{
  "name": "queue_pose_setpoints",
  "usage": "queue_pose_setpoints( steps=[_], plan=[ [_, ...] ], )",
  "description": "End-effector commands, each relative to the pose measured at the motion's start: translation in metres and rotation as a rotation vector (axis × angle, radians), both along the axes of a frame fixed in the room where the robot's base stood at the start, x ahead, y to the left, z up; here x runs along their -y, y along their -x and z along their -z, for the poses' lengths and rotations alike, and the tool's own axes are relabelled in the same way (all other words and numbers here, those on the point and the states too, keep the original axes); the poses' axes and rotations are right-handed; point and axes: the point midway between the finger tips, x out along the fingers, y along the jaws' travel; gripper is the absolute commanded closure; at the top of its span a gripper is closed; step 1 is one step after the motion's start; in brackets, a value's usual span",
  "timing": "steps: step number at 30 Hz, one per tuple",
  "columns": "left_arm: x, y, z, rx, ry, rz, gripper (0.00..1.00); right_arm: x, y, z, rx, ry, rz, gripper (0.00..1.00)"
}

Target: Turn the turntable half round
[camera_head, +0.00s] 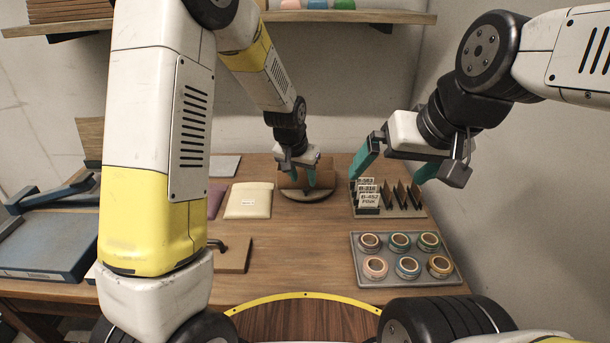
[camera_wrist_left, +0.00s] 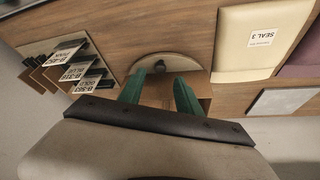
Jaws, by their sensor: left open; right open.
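The turntable (camera_head: 308,196) is a round grey disc at the back middle of the table, bearing a brown block (camera_head: 323,170). My left gripper (camera_head: 302,177) is over it with its green fingers apart, one on each side of part of the block; I cannot tell whether they touch it. In the left wrist view the turntable (camera_wrist_left: 165,60) shows beyond the fingertips, with a small dark knob (camera_wrist_left: 160,66) near its edge. The left gripper (camera_wrist_left: 158,88) hides part of the block there. My right gripper (camera_head: 398,166) is open and empty above the card rack (camera_head: 405,208).
Labelled cards (camera_head: 369,195) stand in the rack right of the turntable. A tray (camera_head: 362,279) of several tape rolls is in front of it. A cream pouch (camera_head: 249,202) lies left of the turntable. A blue device (camera_head: 50,250) is far left.

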Motion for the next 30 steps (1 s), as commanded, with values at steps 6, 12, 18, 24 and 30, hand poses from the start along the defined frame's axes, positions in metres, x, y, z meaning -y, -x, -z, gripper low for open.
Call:
queue_pose_setpoints(
  steps=[6, 12, 18, 24, 30],
  plan=[
    [0.004, -0.011, 0.031, -0.002, 0.000, -0.001, 0.59, 0.000, 0.000, 0.000, 0.000, 0.000, 0.000, 0.00],
    [0.006, -0.016, 0.041, 0.001, 0.001, -0.001, 0.59, 0.000, 0.000, 0.000, 0.000, 0.000, 0.000, 0.00],
    [0.006, -0.016, 0.041, 0.001, 0.001, -0.001, 0.59, 0.000, 0.000, 0.000, 0.000, 0.000, 0.000, 0.00],
    [0.006, -0.016, 0.041, 0.001, 0.001, -0.001, 0.93, 0.000, 0.000, 0.000, 0.000, 0.000, 0.000, 0.00],
    [0.006, -0.016, 0.041, 0.001, 0.001, -0.001, 1.00, 0.000, 0.000, 0.000, 0.000, 0.000, 0.000, 0.00]
  ],
)
